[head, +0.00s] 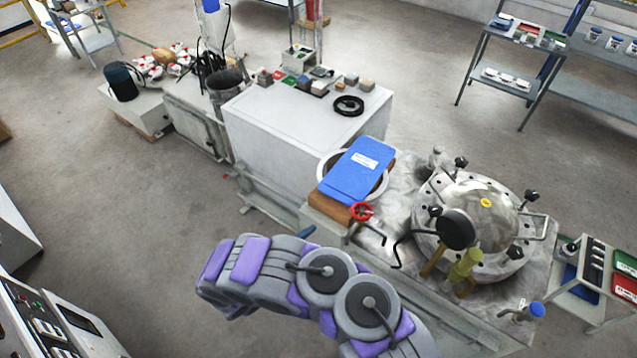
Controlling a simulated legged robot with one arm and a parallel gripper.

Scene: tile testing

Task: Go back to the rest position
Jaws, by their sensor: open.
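My arm, grey with purple panels, enters at the bottom of the head view and bends to the left past two round grey joints. Its far end, my gripper (222,277), is in front of and left of the work platform, over the floor. It is open, and I see nothing held in it. Its separate fingers are hard to make out from this angle. The gripper is apart from the platform's objects in the picture.
A white cabinet (270,140) stands behind. A control panel (45,325) is at lower left. Floor (120,190) is clear at left.

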